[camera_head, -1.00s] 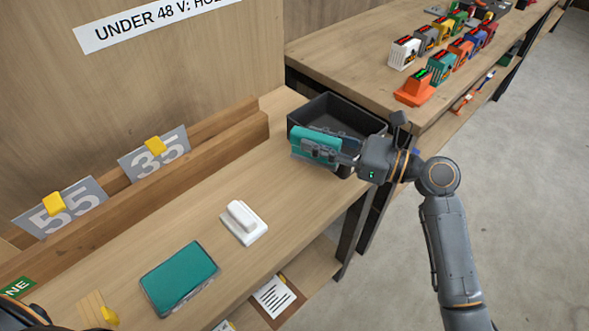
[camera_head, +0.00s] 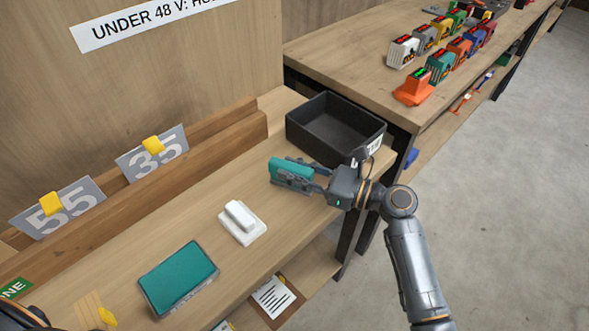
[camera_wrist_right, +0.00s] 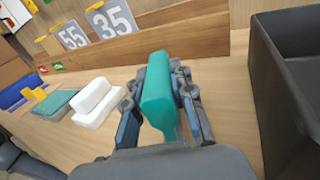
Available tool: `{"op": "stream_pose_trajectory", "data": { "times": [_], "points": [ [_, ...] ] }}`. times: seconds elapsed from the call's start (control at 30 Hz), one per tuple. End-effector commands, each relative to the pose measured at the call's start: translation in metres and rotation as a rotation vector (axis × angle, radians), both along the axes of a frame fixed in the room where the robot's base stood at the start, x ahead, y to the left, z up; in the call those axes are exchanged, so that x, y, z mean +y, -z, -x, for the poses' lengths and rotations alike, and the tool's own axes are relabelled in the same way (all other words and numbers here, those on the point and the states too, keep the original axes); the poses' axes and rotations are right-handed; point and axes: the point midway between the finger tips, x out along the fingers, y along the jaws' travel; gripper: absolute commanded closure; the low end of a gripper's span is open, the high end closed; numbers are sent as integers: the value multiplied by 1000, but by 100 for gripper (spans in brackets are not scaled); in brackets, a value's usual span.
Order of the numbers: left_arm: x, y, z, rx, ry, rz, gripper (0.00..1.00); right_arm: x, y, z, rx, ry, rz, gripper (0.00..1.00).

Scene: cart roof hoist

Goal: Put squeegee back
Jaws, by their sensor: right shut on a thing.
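My right gripper (camera_head: 312,181) is shut on a teal, bar-shaped thing (camera_head: 288,172), which I take to be the squeegee. In the right wrist view the teal squeegee (camera_wrist_right: 157,88) sits between the two fingers (camera_wrist_right: 160,105), with a narrower part below it. It appears held above the wooden bench, in front of the black bin (camera_head: 340,150); the exact gap is hard to tell. A white block with a raised grip (camera_head: 243,221) stands on the bench to the left. A flat teal pad in a grey tray (camera_head: 180,278) lies further left. My left gripper is not visible.
Number plates 55 (camera_head: 62,206) and 35 (camera_head: 158,155) with yellow clips stand in a wooden rail (camera_head: 215,148) at the back. Bare bench (camera_head: 285,222) lies between the white block and the bin. A second table (camera_head: 350,60) carries coloured devices.

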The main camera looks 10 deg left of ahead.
Motion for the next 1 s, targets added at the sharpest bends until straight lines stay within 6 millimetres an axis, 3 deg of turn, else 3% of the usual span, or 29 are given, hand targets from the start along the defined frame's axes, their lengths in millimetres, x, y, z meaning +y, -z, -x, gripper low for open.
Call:
{"op": "stream_pose_trajectory", "data": {
  "times": [0.03,0.07,0.17,0.57,1.0],
  "points": [
    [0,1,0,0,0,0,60,0,1,0,0,0,0,100],
    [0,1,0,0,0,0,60,0,1,0,0,0,0,72],
    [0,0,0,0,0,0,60,0,1,0,0,0,0,54],
    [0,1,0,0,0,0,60,-6,1,1,1,1,2,54],
    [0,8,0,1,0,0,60,-90,2,17,0,1,3,54]
  ]
}}
